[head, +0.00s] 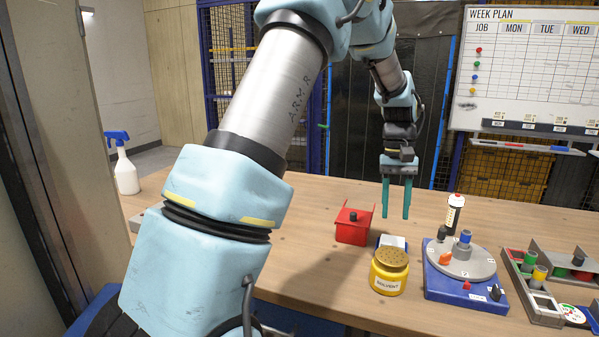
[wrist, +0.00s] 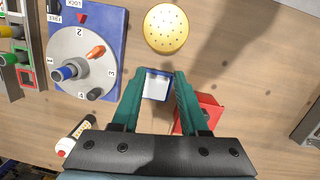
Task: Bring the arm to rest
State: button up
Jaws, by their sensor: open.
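My arm (head: 205,225) reaches up and over the wooden table in the head view. My gripper (head: 397,199) points down with its green fingers apart and nothing between them. It hangs above the table, near the red box and the rotary jig. In the wrist view my gripper (wrist: 156,78) is open too. A small white pad with a blue edge (wrist: 157,86) shows on the table below, between the fingertips. It also shows in the head view (head: 393,241), partly hidden behind the yellow solvent pot.
The blue rotary jig (head: 463,290) with its grey dial stands right of the yellow solvent pot (head: 388,273). A red box (head: 353,227) is to the left. Trays (head: 534,298) lie far right. A spray bottle (head: 125,172) stands far left.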

jog(key=s+a+n+t, duration=0.1)
jog(key=s+a+t, duration=0.15)
jog(key=a, duration=1.55)
jog(key=s+a+f, duration=0.2)
jog(key=s+a, duration=0.6)
jog(key=a, duration=0.3)
jog(key=shift+s+a+f+n+t, duration=0.25)
jog(key=shift+s+a+n+t, duration=0.1)
jog(key=shift+s+n+t, duration=0.1)
